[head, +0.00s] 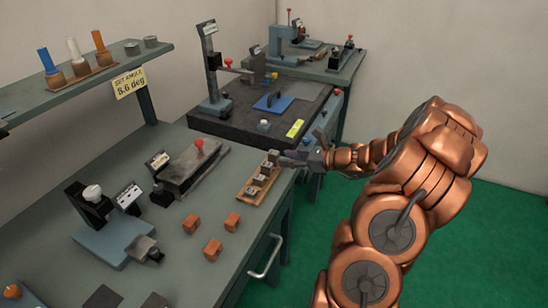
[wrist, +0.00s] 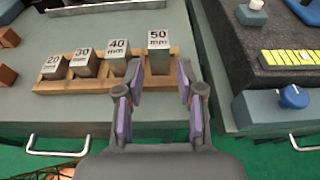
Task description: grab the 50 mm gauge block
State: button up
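The 50 mm gauge block (wrist: 159,58) is the tallest of the grey blocks and stands upright at the right end of a wooden rack (wrist: 102,84). In the head view the rack (head: 247,193) lies near the bench's right edge, and the 50 mm block (head: 273,156) is at its far end. My gripper (wrist: 160,84) is open and empty, its fingers to the left and right of the block in the wrist view. In the head view my gripper (head: 296,158) is just right of the rack's far end. I cannot tell whether a finger touches the block.
The 40 mm (wrist: 118,55), 30 mm (wrist: 84,61) and 20 mm (wrist: 54,66) blocks stand left in the rack. A dark surface plate (head: 235,118) lies beyond. Several orange cubes (head: 213,250) sit on the bench. A drawer handle (wrist: 58,148) sticks out below.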

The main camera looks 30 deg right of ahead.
aim_at(278, 155)
jog(key=w+a, duration=0.1)
jog(key=w, duration=0.1)
jog(key=w+a+p, duration=0.1)
jog(key=shift+w+a, duration=0.15)
jog(key=shift+w, duration=0.2)
jog(key=shift+w+a+f+p, duration=0.3)
jog(key=shift+w+p, duration=0.05)
jog(key=shift+w, duration=0.2)
grip_shut()
